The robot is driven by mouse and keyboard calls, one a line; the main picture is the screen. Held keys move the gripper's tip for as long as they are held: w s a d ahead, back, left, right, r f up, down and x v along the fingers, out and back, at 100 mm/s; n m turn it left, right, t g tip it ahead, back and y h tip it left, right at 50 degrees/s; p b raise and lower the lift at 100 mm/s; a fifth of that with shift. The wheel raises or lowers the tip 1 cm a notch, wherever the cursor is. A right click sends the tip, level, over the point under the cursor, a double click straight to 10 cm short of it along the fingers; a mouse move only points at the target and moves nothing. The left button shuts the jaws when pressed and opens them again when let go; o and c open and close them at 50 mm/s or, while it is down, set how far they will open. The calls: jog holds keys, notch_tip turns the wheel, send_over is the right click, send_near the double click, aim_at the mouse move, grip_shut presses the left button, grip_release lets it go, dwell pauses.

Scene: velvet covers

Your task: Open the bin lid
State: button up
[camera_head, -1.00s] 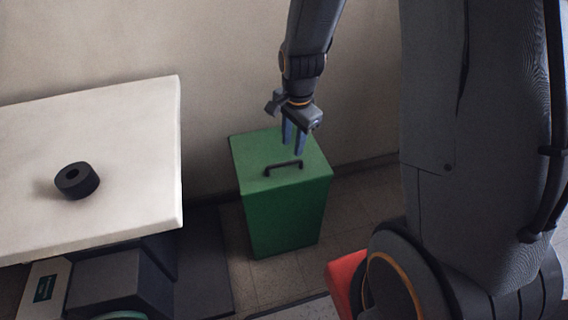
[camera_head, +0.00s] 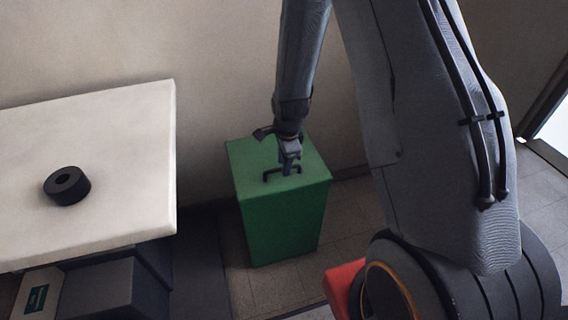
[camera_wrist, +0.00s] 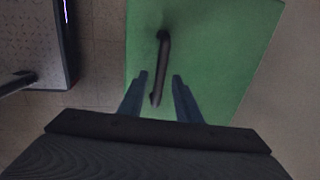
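The green bin (camera_head: 285,215) stands on the floor against the wall, its flat lid (camera_head: 248,160) shut. A black bar handle (camera_head: 268,176) sits on top of the lid. My gripper (camera_head: 287,172) is over the lid at the handle, pointing down. In the wrist view, the fingers of my gripper (camera_wrist: 160,75) are apart, one on each side of the black handle (camera_wrist: 163,55). The near end of the handle lies between them, with gaps visible on both sides. I cannot tell how far down the fingers reach along the handle's height.
A white table (camera_head: 120,140) with a black ring-shaped object (camera_head: 67,185) on it is left of the bin. A dark box (camera_head: 100,290) is below the table. A red object (camera_head: 343,285) is at the front right of the bin. The wall is close behind.

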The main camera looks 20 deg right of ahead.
jog(key=shift+f, duration=0.1)
grip_shut()
